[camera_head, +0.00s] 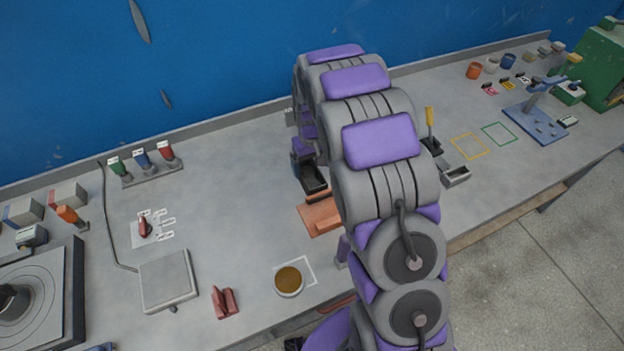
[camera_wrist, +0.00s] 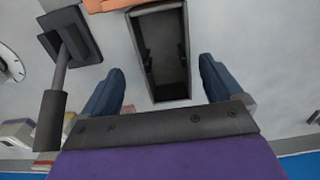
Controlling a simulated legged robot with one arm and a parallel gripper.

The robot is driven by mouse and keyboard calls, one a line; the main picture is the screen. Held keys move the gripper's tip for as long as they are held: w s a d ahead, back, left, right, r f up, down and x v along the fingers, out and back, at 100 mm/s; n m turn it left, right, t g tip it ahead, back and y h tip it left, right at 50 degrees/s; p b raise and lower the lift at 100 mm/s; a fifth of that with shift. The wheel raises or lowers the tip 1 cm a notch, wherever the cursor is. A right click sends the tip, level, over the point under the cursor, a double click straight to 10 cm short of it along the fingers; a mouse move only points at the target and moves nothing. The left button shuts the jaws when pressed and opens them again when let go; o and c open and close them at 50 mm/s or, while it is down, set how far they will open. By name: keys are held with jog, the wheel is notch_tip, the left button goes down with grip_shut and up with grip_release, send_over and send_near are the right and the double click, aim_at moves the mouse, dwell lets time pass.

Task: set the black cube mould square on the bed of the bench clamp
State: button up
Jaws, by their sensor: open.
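A black open-topped box, which looks like the cube mould (camera_head: 314,179), lies on the bench left of my arm in the head view. In the wrist view the mould (camera_wrist: 140,50) is a long dark box with a hollow inside. My gripper (camera_wrist: 163,75) is open, its blue fingers apart on either side of the mould's near end. No clear contact shows. In the head view my gripper (camera_head: 302,152) is partly hidden by my arm, just behind the mould. A blue-based fixture with an upright and lever, probably the bench clamp (camera_head: 541,127), stands far right.
An orange block (camera_head: 320,216) lies just in front of the mould. A dark tool with a handle (camera_wrist: 68,40) is beside it in the wrist view. A small grey box (camera_head: 456,176) and yellow and green outlines lie right of my arm.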

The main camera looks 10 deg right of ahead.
jog(key=shift+a+f, duration=0.15)
jog(key=shift+f, duration=0.65)
jog(key=shift+a+f, duration=0.2)
jog(key=shift+f, duration=0.05)
jog(key=shift+a+r, duration=0.1)
jog(key=shift+a, duration=0.2)
jog(key=shift+d, duration=0.45)
jog(key=c, duration=0.7)
jog(key=shift+a, duration=0.25)
jog(key=c, duration=0.8)
